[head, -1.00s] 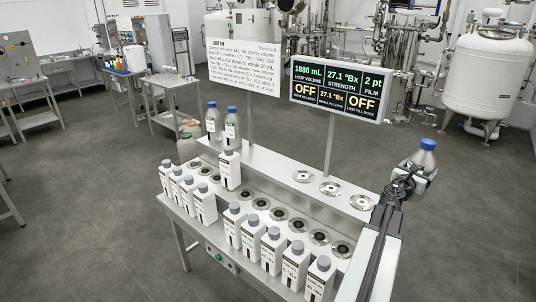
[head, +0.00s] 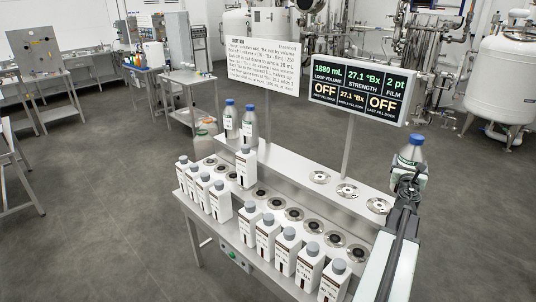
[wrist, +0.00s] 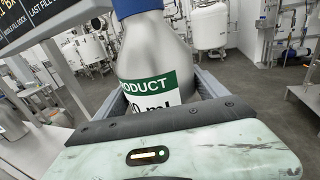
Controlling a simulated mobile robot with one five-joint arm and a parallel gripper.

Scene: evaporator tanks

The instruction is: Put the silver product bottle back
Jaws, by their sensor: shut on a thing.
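The silver product bottle (head: 411,151) has a blue cap and a green-and-white label. It is held upright or nearly so in my gripper (head: 409,172), at the right of the bench in the head view. In the wrist view the bottle (wrist: 148,62) stands between the jaws, its label reading PRODUCT; its base is hidden by my gripper. On the raised shelf (head: 300,163) are several round metal docks, three of them empty at its right end, such as the dock (head: 347,190). Two similar blue-capped bottles (head: 231,120) (head: 249,125) stand at the shelf's left end.
Several white grey-capped cartons (head: 266,238) stand along the bench front, and one carton (head: 246,167) stands farther back. Dark-centred docks (head: 294,214) line the bench. A display (head: 358,90) and a text board (head: 263,59) rise on posts behind the shelf.

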